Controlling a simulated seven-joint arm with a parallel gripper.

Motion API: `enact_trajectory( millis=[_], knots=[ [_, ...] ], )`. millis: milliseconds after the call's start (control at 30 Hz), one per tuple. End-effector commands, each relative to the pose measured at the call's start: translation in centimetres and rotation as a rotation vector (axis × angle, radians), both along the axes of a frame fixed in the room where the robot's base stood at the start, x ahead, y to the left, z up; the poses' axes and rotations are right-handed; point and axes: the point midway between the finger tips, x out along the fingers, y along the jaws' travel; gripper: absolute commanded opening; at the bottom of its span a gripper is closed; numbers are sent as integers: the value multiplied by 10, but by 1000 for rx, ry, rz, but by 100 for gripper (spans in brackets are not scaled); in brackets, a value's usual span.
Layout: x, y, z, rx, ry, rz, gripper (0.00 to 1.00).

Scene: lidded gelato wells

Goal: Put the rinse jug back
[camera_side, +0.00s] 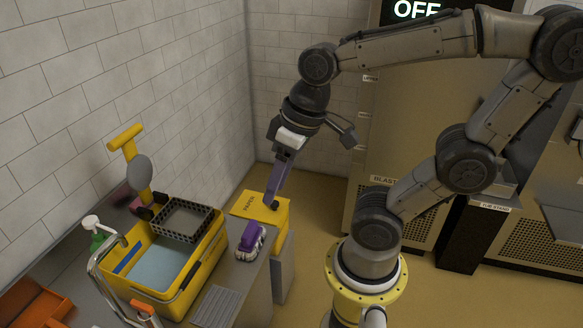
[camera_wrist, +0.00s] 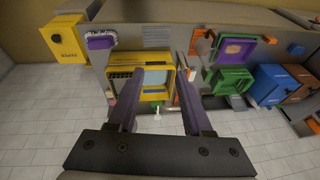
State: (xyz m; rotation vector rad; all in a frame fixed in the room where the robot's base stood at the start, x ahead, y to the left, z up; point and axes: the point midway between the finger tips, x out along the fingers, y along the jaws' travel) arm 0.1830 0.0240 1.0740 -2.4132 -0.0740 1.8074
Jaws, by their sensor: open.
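I cannot make out a rinse jug for certain. A reddish item (camera_side: 118,196) behind the basin is partly hidden and its kind is unclear.
A purple brush (camera_side: 250,241) lies right of the basin. A yellow-handled tool (camera_side: 135,160) stands upright behind it. A metal tap (camera_side: 98,265) and green bottle (camera_side: 97,238) are at left. The yellow bin (camera_side: 262,206) stands past the counter. Colored bins (camera_wrist: 272,84) line the wrist view's right.

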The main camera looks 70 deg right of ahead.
Motion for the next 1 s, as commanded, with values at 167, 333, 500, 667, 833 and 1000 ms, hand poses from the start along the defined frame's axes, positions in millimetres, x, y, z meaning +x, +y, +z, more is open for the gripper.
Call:
enact_trajectory(
  millis=[167,333,500,667,833,1000],
  knots=[
    [-16,-19,15,-107,-168,19,50],
    [-19,-24,18,-136,-209,23,50],
    [-19,-24,18,-135,-208,23,50],
    [-19,-24,18,-134,-207,22,50],
    [-19,-24,18,-134,-207,23,50],
    [-19,-24,18,-133,-206,23,50]
  ],
)
